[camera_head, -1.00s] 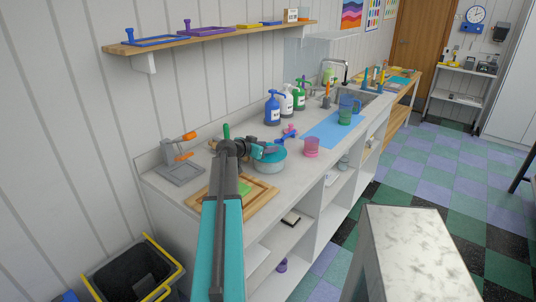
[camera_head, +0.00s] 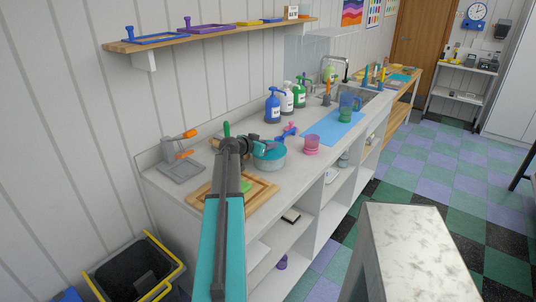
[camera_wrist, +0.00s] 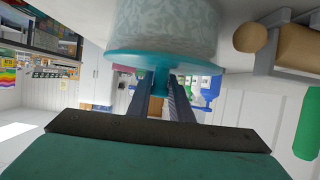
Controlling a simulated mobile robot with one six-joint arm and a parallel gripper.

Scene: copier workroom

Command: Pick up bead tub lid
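The bead tub (camera_head: 270,160) is a round pale-blue tub on the counter, with a flat teal lid (camera_head: 273,151) on top. My gripper (camera_head: 262,146) is at the lid, reaching in from the left. In the wrist view the picture is upside down: the tub (camera_wrist: 165,28) hangs from the top edge and its teal lid (camera_wrist: 125,60) faces my gripper (camera_wrist: 160,90). The lid's knob sits between my two fingertips, one on each side. The fingers are apart; whether they touch the knob is hard to see.
A wooden tray (camera_head: 260,196) lies in front of the tub, and a grey stand (camera_head: 180,168) is to its left. A pink cup (camera_head: 312,144), a blue mat (camera_head: 330,128) and pump bottles (camera_head: 272,108) stand beyond it. A shelf (camera_head: 215,31) hangs above.

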